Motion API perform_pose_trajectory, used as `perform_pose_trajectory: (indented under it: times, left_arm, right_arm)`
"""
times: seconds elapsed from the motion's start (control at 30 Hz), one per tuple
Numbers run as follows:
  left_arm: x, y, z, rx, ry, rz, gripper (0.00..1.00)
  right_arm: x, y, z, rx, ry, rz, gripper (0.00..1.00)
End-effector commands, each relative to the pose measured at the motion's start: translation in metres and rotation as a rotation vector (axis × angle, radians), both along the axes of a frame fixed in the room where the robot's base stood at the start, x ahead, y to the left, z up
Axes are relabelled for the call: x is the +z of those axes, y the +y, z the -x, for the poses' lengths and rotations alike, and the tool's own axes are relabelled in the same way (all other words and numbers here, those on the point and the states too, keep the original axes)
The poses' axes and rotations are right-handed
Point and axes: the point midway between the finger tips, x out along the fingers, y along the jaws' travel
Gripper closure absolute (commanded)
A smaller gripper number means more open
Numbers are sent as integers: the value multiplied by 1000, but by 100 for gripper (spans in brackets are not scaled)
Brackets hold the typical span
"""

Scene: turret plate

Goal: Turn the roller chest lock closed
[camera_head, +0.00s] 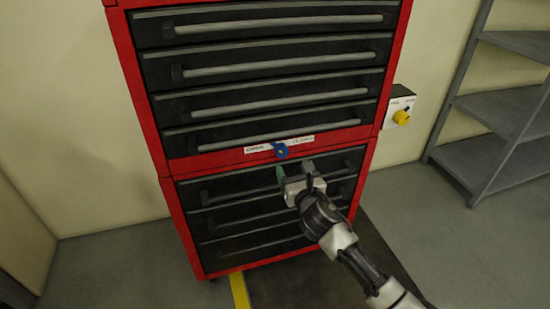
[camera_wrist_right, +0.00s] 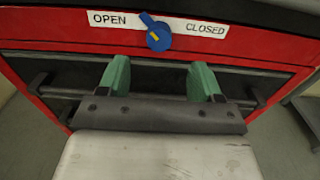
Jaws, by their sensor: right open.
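The red roller chest (camera_head: 172,167) has a blue lock knob (camera_head: 281,150) on the red band between its upper and lower drawers. In the right wrist view the lock knob (camera_wrist_right: 158,38) lies between the words OPEN and CLOSED on a white label (camera_wrist_right: 205,28). Its short lever points up and left, toward OPEN. My right gripper (camera_head: 294,170) is open and empty, just below the knob in front of the lower drawers. Its green fingers (camera_wrist_right: 160,77) are spread on either side below the knob, apart from it. My left gripper is not seen.
Dark drawers with long grey bar handles (camera_head: 280,97) fill the chest front above and below the lock. A small box with a yellow knob (camera_head: 401,117) is on the wall right of the chest. A grey shelf rack (camera_head: 500,110) stands at the right.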

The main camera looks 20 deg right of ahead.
Motion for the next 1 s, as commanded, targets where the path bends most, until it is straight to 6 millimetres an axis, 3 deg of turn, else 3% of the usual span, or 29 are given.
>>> perform_pose_trajectory:
  times: [0.2,0.4,0.8,1.0]
  left_arm:
    - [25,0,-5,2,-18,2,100]
    - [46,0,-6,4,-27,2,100]
    - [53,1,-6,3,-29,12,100]
    - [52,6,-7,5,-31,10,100]
  right_arm:
    - [-1,2,-44,-1,0,-3,35]
    - [-2,3,-69,-1,1,-4,35]
    - [-1,3,-76,0,2,-4,35]
    - [-1,3,-76,0,2,-4,65]
